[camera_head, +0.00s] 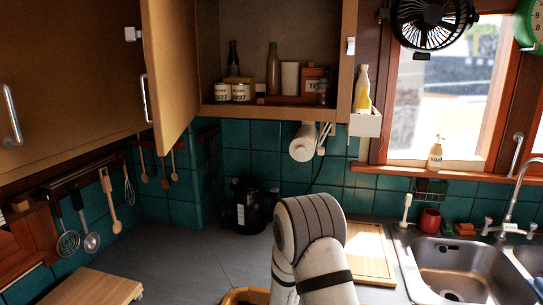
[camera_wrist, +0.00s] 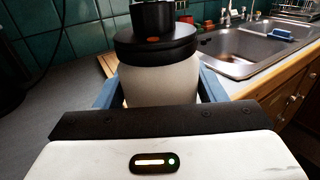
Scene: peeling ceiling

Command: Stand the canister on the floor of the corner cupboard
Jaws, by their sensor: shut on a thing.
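My gripper (camera_wrist: 158,92) is shut on a canister (camera_wrist: 160,88), a pale body with a black lid and an orange mark. The blue fingers stand on either side of it in the wrist view. In the head view my arm is in front, and the gripper and canister cannot be made out. The corner cupboard (camera_head: 270,112) is open at the upper middle, its door (camera_head: 172,75) swung out to the left. On its floor are two white tins (camera_head: 232,92), a dark bottle, a brown bottle (camera_head: 273,70), a white box and a red-brown box (camera_head: 314,84).
A paper roll (camera_head: 302,143) hangs under the cupboard. A small shelf (camera_head: 366,123) with a yellow bottle (camera_head: 363,88) is at its right. A black appliance (camera_head: 248,205) stands on the counter. The sink (camera_head: 450,268) is at right, beside a cutting board (camera_head: 368,252).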

